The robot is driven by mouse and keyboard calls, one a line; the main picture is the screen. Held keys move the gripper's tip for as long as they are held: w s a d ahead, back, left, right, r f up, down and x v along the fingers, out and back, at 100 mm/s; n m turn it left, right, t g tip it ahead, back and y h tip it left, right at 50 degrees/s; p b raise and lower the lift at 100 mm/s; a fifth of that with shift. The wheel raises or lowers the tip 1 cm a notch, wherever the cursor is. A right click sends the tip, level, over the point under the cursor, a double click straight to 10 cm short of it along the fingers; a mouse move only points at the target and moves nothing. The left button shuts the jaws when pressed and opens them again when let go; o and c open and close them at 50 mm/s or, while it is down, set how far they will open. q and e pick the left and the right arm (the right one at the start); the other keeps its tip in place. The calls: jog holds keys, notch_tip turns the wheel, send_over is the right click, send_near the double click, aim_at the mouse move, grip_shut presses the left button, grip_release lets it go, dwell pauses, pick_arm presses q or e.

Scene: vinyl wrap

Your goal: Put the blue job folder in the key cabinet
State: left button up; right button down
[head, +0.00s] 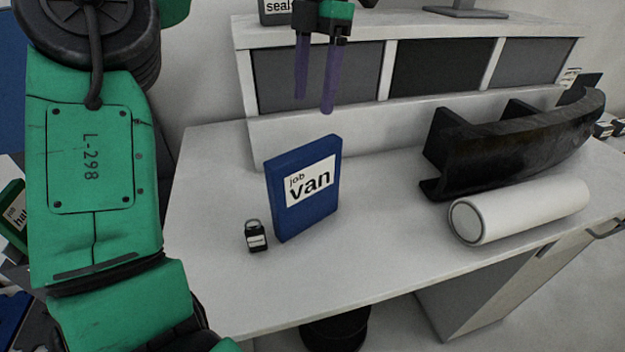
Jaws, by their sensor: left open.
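The blue job folder (316,216) stands upright on the white desk, with a white label reading "job van". My left gripper (314,103) hangs above and behind it in the picture, in front of the shelf unit. Its two purple fingers point down, apart and empty, not touching the folder. My right gripper is not in view. I cannot make out a key cabinet in this view.
A small black labelled item (257,237) stands just left of the folder. A black curved part (515,150) and a white roll (520,212) lie on the right of the desk (390,250). The shelf unit (400,28) borders the back. Desk space right of the folder is clear.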

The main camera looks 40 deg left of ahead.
pick_arm(q)
send_near(306, 171)
jog(key=shift+w+a+f+b, duration=0.4)
jog(key=shift+a+f, duration=0.3)
jog(key=shift+f, duration=0.2)
jog(key=f+p, duration=0.1)
jog(key=f, duration=0.2)
jog(key=f+p, duration=0.1)
jog(key=f, duration=0.2)
jog(key=s+f+p, duration=0.1)
jog(key=f, duration=0.2)
jog(key=shift+s+f, duration=0.1)
jog(key=shift+f, duration=0.2)
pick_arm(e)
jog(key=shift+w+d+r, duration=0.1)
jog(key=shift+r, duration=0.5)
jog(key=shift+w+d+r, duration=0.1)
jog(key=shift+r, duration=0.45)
pick_arm(q)
jog(key=c, duration=0.4)
grip_shut()
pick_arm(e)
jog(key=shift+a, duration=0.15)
